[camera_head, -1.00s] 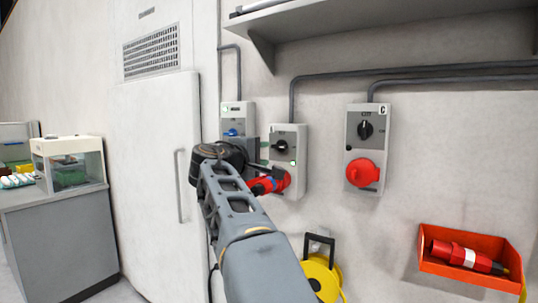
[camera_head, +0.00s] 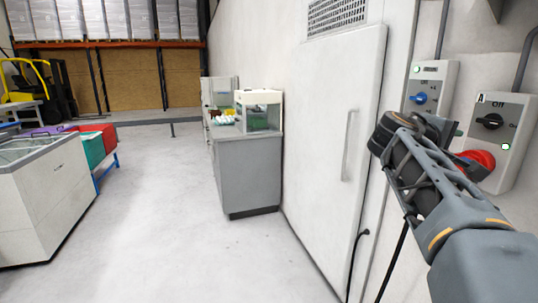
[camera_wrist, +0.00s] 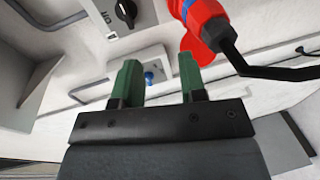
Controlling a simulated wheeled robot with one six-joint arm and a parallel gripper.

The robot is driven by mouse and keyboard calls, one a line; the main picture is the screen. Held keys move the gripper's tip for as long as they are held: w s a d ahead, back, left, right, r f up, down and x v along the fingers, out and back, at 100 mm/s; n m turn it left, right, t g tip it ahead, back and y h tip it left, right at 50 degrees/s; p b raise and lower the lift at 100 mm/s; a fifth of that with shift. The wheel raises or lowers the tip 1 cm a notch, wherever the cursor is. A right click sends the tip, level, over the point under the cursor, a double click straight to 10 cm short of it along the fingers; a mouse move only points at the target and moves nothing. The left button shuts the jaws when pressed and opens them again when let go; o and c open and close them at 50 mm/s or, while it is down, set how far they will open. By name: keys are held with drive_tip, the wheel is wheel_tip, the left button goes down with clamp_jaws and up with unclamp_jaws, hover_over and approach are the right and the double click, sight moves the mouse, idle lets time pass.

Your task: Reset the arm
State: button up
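My gripper shows in the wrist view (camera_wrist: 158,75) with its two green fingers apart and nothing between them. In the head view my arm rises from the lower right, and its end is in front of the wall switch boxes. The fingers are mostly hidden there behind the wrist. A red plug with a black cable (camera_wrist: 208,28) sits near the fingers in the wrist view, apart from them. In the head view the red plug (camera_head: 482,158) is at the switch box marked A (camera_head: 495,122), partly hidden by my arm.
A box with a blue knob (camera_head: 428,85) is on the wall left of box A. A tall white door (camera_head: 335,130) stands left of my arm. A grey cabinet (camera_head: 248,175) bears a glass-fronted case (camera_head: 262,112).

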drive_tip(key=s+a+f+m+y+p, duration=0.1)
drive_tip(key=s+a+f+y+p, duration=0.2)
drive_tip(key=a, duration=0.5)
drive_tip(key=s+a+f+m+g+y+p, duration=0.1)
drive_tip(key=s+a+f+y+p, duration=0.3)
drive_tip(key=a+f+y+p, duration=0.2)
drive_tip(key=s+a+f+y+p, duration=0.4)
drive_tip(key=a+f+y+p, duration=0.1)
drive_tip(key=a+f, duration=0.4)
drive_tip(key=shift+s+a+f+m+y, duration=0.25)
drive_tip(key=shift+a+f+m+y, duration=0.15)
drive_tip(key=shift+a+y, duration=0.3)
